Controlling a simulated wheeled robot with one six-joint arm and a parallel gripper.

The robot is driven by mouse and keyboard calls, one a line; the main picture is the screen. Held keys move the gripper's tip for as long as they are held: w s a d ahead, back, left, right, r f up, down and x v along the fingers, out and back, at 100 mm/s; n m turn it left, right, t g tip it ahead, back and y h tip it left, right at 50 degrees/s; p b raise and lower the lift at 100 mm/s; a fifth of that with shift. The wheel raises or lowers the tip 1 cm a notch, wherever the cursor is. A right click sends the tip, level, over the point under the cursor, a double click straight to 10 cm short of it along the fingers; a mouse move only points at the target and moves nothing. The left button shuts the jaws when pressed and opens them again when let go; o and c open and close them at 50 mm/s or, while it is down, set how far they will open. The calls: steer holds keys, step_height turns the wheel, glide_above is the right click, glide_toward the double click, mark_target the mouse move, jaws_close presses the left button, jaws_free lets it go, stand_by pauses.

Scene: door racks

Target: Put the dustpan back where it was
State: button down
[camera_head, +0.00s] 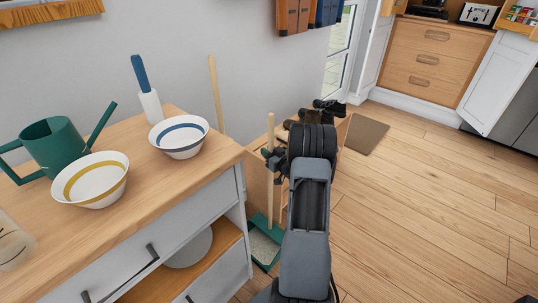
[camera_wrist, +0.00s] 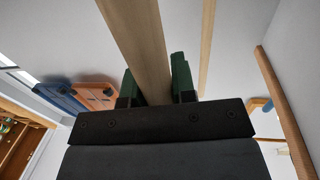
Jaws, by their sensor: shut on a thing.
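The dustpan (camera_head: 265,247) has a teal pan low down beside the cabinet and a long, upright wooden handle (camera_head: 270,190). My gripper (camera_head: 273,158) is shut on the upper part of that handle. In the wrist view, the handle (camera_wrist: 139,40) runs up between the two green fingers of my gripper (camera_wrist: 156,88). My arm hides part of the area right of the pan. I cannot tell whether the pan touches the floor.
A wooden cabinet (camera_head: 140,222) at left bears bowls, a green watering can (camera_head: 55,146) and a blue-handled item. Another wooden stick (camera_head: 215,95) stands by the wall. Dark shoes (camera_head: 330,107) and a brown mat (camera_head: 366,134) lie beyond. The floor at right is clear.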

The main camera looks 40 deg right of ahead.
steer(key=shift+f, duration=0.5)
steer(key=c, duration=0.9)
jaws_free()
steer(key=shift+c, duration=0.2)
steer(key=s+p, duration=0.1)
steer(key=s, duration=1.1)
steer(key=shift+d+p, duration=0.15)
steer(key=shift+p, duration=0.2)
